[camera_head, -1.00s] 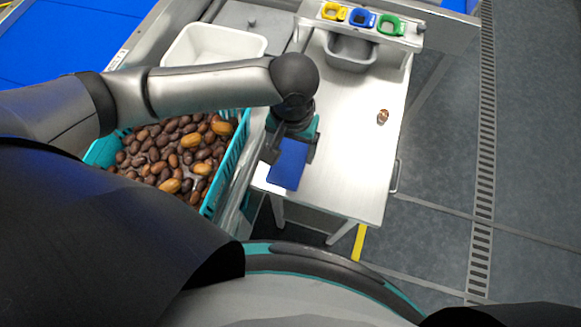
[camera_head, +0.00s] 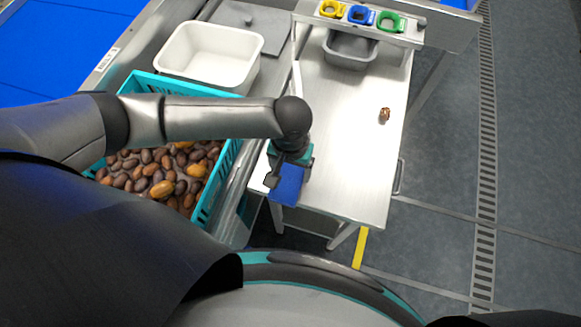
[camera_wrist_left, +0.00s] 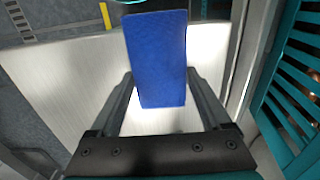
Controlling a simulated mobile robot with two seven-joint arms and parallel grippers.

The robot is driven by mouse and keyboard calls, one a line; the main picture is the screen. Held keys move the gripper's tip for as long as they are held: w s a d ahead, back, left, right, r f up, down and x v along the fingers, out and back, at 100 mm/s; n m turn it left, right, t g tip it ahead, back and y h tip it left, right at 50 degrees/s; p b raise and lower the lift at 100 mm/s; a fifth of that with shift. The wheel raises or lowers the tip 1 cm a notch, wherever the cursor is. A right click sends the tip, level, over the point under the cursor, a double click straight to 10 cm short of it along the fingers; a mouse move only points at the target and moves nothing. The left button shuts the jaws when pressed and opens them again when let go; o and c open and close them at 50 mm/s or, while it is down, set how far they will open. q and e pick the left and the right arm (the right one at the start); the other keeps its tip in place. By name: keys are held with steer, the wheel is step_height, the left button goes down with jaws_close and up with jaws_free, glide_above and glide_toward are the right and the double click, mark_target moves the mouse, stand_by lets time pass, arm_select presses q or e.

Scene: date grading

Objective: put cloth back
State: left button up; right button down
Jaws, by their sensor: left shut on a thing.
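The blue cloth (camera_head: 286,186) is a flat rectangle at the near left corner of the steel table (camera_head: 350,190). My left gripper (camera_head: 287,172) is over that corner, pointing down, and is shut on the cloth. In the left wrist view the cloth (camera_wrist_left: 157,60) stretches out from between the two fingers (camera_wrist_left: 165,95). I cannot tell whether the cloth touches the table top. My right gripper is not in view.
A teal crate of dates (camera_head: 228,168) stands left of the table, with a white tub (camera_head: 190,80) behind it. A grey bin (camera_head: 350,60) and yellow, blue and green rings (camera_head: 361,14) are at the table's back. A single date (camera_head: 384,115) lies at right. The table's middle is clear.

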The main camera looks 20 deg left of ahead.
mark_target(291, 173)
arm_select(q)
steer(key=shift+f, duration=0.15)
steer(key=o, duration=1)
step_height(291, 173, up, 12)
steer(key=p, duration=0.3)
steer(key=shift+r+p, duration=0.2)
steer(key=shift+p, duration=0.1)
steer(key=shift+f, duration=0.1)
